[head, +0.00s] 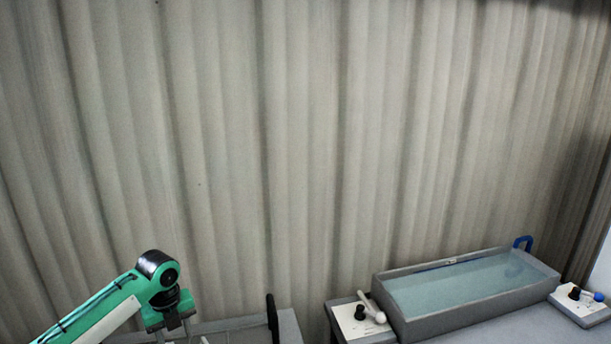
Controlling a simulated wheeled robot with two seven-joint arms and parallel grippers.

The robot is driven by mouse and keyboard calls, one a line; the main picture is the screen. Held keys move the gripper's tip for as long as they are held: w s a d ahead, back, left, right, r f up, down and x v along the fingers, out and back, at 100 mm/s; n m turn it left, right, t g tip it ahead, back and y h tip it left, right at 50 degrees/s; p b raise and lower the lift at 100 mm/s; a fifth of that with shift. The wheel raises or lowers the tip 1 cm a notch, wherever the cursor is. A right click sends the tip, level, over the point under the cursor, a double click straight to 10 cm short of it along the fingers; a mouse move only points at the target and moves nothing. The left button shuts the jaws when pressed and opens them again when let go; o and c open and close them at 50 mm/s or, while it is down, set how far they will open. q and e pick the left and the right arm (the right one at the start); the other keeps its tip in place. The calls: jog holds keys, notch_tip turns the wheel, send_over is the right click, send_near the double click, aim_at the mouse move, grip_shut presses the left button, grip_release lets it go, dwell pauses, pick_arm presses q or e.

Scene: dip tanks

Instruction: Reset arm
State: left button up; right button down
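My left arm comes in from the lower left, green and white with a black wrist joint. My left gripper (172,328) points down near the bottom edge, over the grey surface at lower left. Its fingertips are small and partly cut off, so I cannot tell how far apart they are or whether they hold anything. My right arm and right gripper are not in view.
A grey tank (450,322) of clear bluish liquid stands at lower right, with a blue hook (522,243) at its far corner. White control boxes (345,318) flank it; the right one (578,308) has a blue-tipped lever. A black upright piece (272,318) stands left of them. A pleated curtain (300,140) fills the back.

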pick_arm(q)
jog(key=s+d+f+n+t+h, duration=0.2)
jog(key=s+d+f+n, duration=0.7)
jog(key=s+d+f, duration=0.45)
jog(key=s+a+r+n+t+y, duration=0.1)
jog(key=s+a+n, duration=0.2)
jog(key=s+n, duration=0.7)
jog(key=s+a+r+n+t+y, duration=0.1)
jog(key=s+a+n, duration=0.2)
jog(key=s+n, duration=0.65)
jog(key=s+f+m+g+b, duration=0.25)
jog(key=f+b, duration=0.25)
jog(key=f, duration=3.1)
jog(key=s+a+f+b, duration=0.1)
jog(key=s+f+b, duration=0.1)
jog(key=s+f, duration=0.8)
jog(key=s+a+f+b, duration=0.2)
jog(key=s+f+b, duration=0.1)
jog(key=s+f, duration=0.7)
notch_tip(320, 180, down, 4)
jog(key=shift+f, duration=0.25)
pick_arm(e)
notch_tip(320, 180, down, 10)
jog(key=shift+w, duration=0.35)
